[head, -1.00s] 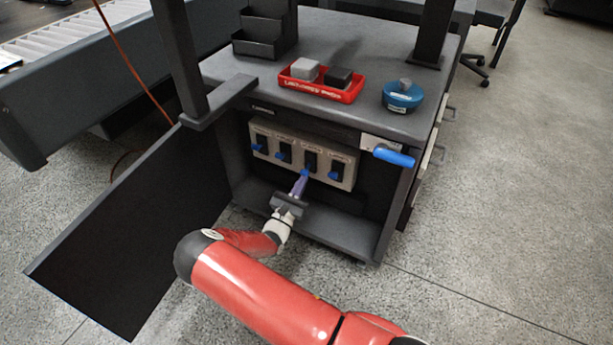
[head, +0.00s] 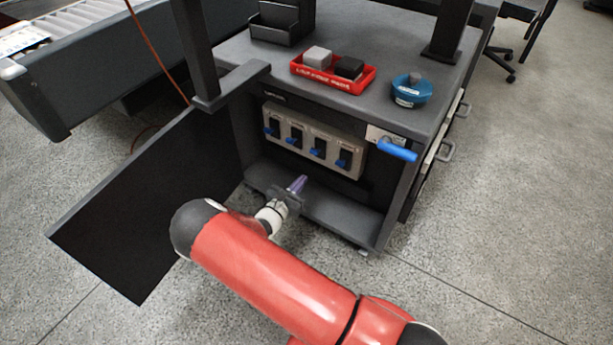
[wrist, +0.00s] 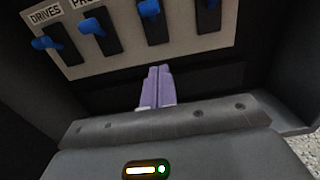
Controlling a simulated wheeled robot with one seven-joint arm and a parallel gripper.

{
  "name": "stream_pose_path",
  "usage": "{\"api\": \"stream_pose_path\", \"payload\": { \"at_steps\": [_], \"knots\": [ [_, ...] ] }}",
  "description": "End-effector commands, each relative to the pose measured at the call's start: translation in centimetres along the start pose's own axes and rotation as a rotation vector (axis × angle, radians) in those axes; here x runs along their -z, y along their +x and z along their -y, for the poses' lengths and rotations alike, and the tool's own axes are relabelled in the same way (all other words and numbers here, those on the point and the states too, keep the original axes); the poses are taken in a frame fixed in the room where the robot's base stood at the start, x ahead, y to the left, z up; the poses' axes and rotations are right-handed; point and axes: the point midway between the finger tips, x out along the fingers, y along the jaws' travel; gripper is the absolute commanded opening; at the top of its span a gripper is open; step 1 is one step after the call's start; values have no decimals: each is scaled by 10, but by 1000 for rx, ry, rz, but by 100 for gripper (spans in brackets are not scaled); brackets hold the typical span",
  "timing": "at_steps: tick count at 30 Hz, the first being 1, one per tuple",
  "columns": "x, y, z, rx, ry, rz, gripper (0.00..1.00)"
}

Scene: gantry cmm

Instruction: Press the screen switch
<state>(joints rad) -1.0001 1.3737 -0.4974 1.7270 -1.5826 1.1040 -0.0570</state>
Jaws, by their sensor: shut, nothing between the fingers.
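A beige panel (head: 330,144) with several black rocker switches with blue levers sits inside the open cabinet. The labels in the head view are too small to read, so I cannot tell which is the screen switch. In the wrist view the leftmost switch (wrist: 50,43) reads "DRIVES" and the label beside it is cut off. The third switch from the left (head: 318,148) has its blue lever low. My gripper (head: 299,184) is shut and empty, its purple fingers apart from the panel and below it. The fingers also show in the wrist view (wrist: 157,88).
The cabinet door (head: 150,205) stands open at the left. A blue handle (head: 397,151) sticks out right of the panel. A red tray (head: 333,80) with two blocks and a round blue object (head: 411,91) are on top. A cabinet shelf (head: 340,213) lies below the panel.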

Motion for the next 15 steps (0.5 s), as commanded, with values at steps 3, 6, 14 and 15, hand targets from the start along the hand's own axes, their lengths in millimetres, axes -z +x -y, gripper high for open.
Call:
{"api": "stream_pose_path", "payload": {
  "at_steps": [3, 6, 14, 15],
  "knots": [
    [-11, -27, -1, -2, 1, -1, 0],
    [-16, -45, 0, -2, 0, 0, 0],
    [-23, -70, 0, 0, 0, 1, 0],
    [-23, -70, 0, 1, 0, 1, 0]
  ]
}}
